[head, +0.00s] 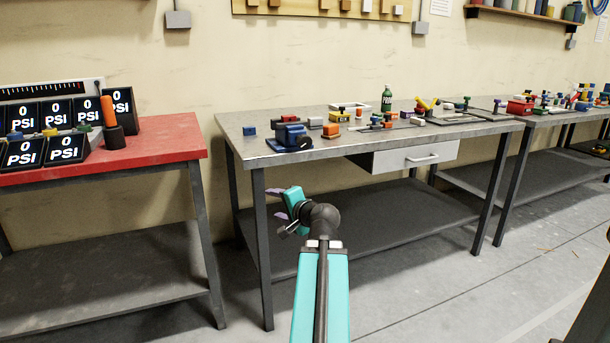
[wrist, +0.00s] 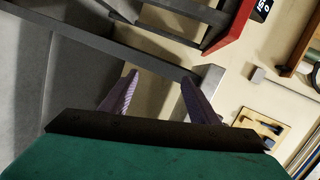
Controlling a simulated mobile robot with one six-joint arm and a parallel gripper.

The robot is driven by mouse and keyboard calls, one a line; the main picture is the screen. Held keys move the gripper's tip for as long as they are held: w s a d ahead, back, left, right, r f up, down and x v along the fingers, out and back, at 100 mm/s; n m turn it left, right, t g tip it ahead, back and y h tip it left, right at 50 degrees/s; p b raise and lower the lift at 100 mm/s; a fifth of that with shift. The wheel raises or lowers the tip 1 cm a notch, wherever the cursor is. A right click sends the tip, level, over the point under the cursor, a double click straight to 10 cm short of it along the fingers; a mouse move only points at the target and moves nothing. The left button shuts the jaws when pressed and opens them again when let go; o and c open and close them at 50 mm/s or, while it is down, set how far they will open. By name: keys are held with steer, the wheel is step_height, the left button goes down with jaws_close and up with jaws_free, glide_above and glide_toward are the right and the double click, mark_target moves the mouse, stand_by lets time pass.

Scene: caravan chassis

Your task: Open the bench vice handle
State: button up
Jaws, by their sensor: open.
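A blue and dark vice-like block (head: 288,137), which I take for the bench vice, sits at the front left corner of the grey metal workbench (head: 235,122). Its handle is too small to make out clearly. My gripper (head: 279,210) is open and empty, in front of the bench and below the level of its top. It is apart from the vice. The wrist view shows the two purple fingers (wrist: 159,88) spread apart with nothing between them. The vice cannot be made out in the wrist view.
A red-topped table (head: 165,138) with PSI displays (head: 65,149) stands at the left, with a gap before the workbench. The workbench has a drawer (head: 415,155) and a lower shelf (head: 380,210). Several small coloured items and a green bottle (head: 386,99) lie or stand on top.

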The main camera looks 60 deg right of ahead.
steer(key=w+a+f+n+g+y, duration=0.25)
steer(key=w+a+f, duration=0.25)
steer(key=a+f, duration=0.45)
steer(key=w+a+f+n+g+y, duration=0.1)
steer(key=w+a+f+n+y, duration=0.15)
steer(key=w+a+f, duration=0.65)
steer(key=s+a+f+n+g+y, duration=0.2)
steer(key=a+f, duration=0.6)
steer(key=f, duration=0.3)
steer(key=s+a+f+n+g+y, duration=0.1)
steer(key=s+a+f+n+g, duration=0.15)
steer(key=a+f, duration=0.65)
steer(key=s+a+f+n+g+y, duration=0.1)
steer(key=s+a+f+n+g, duration=0.2)
steer(key=s+a+f, duration=0.35)
steer(key=s+a+f+n+g, duration=0.2)
steer(key=s+a+f, duration=0.1)
steer(key=a+f, duration=0.55)
steer(key=s+a+f+n+g+h, duration=0.1)
steer(key=s+a+f+n+g, duration=0.1)
steer(key=s+f, duration=0.3)
steer(key=s+a+f+n+g+h, duration=0.1)
steer(key=s+a+f+n+g, duration=0.2)
steer(key=s, duration=1)
step_height(320, 180, down, 3)
steer(key=shift+a+r+n+h, duration=0.1)
steer(key=shift+a+n+h, duration=0.3)
steer(key=shift+n, duration=0.35)
steer(key=c, duration=0.6)
